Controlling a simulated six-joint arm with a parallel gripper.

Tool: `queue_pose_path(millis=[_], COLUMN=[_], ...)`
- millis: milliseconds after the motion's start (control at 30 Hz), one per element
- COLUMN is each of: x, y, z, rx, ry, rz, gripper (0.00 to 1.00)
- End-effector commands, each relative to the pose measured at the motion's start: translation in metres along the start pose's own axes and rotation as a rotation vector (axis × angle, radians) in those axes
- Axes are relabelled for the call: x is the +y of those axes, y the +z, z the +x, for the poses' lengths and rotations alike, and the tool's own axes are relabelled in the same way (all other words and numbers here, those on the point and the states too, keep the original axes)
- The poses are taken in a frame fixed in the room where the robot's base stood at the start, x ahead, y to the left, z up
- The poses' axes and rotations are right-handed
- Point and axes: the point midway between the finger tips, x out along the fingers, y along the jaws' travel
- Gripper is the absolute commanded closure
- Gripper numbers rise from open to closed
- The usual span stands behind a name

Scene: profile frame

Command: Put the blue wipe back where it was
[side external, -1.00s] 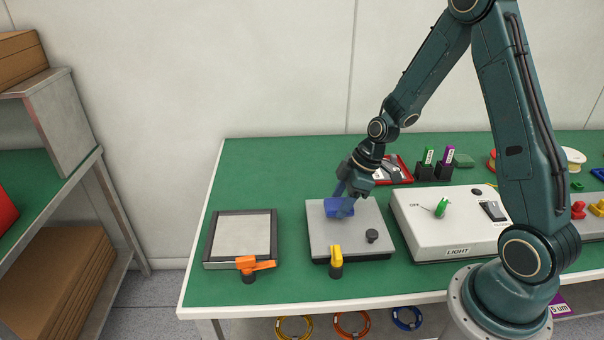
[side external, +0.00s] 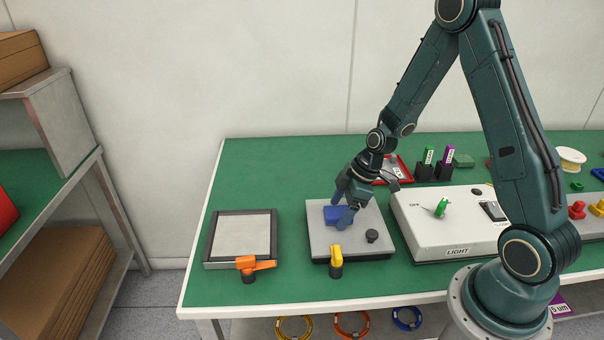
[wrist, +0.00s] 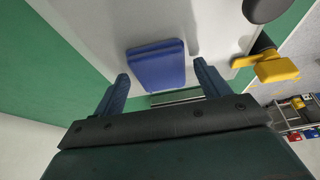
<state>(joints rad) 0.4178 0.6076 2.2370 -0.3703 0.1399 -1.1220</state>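The blue wipe (side external: 332,214) is a folded blue block lying on the grey plate (side external: 318,238) with the black knob and the yellow lever. My gripper (side external: 342,209) is low over it, with one finger behind and one in front of the wipe. In the wrist view the wipe (wrist: 157,66) lies just beyond and between the fingertips of my gripper (wrist: 161,76). The fingers stand wide apart, with gaps beside the wipe, and hold nothing. Part of the wipe is hidden by a finger in the side view.
The yellow lever (side external: 336,257) and black knob (side external: 372,236) stand close in front of the wipe. A framed pale panel (side external: 242,235) with an orange lever (side external: 255,264) lies left. The white light box (side external: 452,236) is close right. Green bench is bare at far left.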

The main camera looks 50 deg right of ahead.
Motion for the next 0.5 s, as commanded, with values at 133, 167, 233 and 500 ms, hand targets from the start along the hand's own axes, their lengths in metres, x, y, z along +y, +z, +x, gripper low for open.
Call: queue_pose_path(millis=[133, 167, 233, 500], x=[0.0, 0.0, 0.0, 0.001], y=[0.0, 0.0, -0.001, -0.002], z=[0.0, 0.0, -0.001, -0.015], rx=[0.0, 0.0, 0.0, 0.001], ry=[0.0, 0.0, 0.001, 0.002], rz=[0.0, 0.0, 0.0, 0.0], gripper=[0.25, 0.25, 0.25, 0.25])
